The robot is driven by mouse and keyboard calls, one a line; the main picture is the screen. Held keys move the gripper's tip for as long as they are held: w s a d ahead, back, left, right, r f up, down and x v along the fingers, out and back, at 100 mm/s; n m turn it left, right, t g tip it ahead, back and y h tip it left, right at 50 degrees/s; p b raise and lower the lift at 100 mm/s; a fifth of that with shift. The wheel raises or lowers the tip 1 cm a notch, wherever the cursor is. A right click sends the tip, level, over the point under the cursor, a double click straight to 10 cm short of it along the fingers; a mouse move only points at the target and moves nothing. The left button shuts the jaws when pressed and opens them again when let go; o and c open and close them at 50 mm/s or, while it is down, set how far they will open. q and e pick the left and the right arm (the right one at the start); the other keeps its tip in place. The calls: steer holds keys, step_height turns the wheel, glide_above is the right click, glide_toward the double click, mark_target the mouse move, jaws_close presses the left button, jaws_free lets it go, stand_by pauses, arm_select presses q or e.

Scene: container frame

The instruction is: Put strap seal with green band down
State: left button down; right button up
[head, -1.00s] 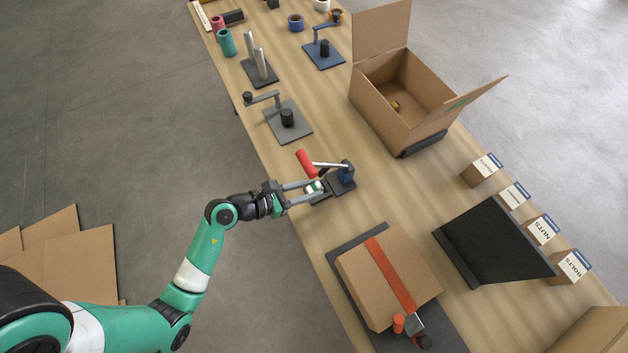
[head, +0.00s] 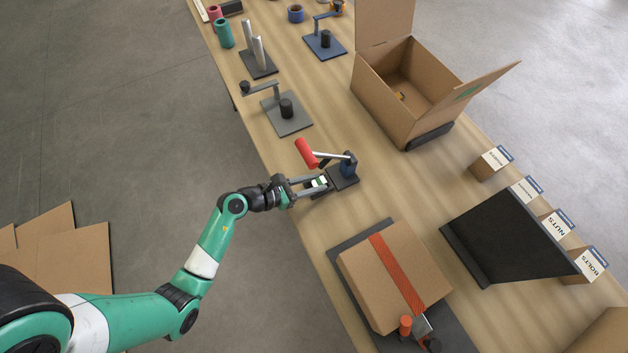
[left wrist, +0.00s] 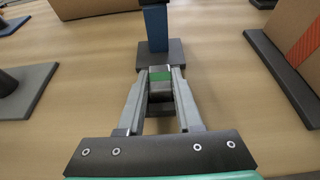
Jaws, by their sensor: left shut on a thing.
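The strap seal with green band (head: 319,182) is a small metal piece with a green band. It also shows between the fingertips in the left wrist view (left wrist: 161,76). My left gripper (head: 317,184) is shut on it, at the near side of a lever press with a dark base (head: 345,179), a blue post and a red handle (head: 306,153). In the left wrist view the seal is in front of the blue post (left wrist: 156,27), over or on the dark base. I cannot tell whether it touches the base. My right gripper is not in view.
A strapped carton (head: 370,285) with an orange band stands on a dark mat nearer. A grey stand (head: 287,118) is farther back on the left. An open box (head: 395,113) and a black sloped panel (head: 505,240) stand to the right. Bare wood lies around the press.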

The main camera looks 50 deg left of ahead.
arm_select(q)
steer(key=c, duration=0.6)
jaws_free()
steer(key=shift+s+r, duration=0.1)
steer(key=shift+r, duration=0.15)
steer(key=p+v, duration=0.3)
steer(key=v, duration=0.9)
steer(key=shift+f, duration=0.15)
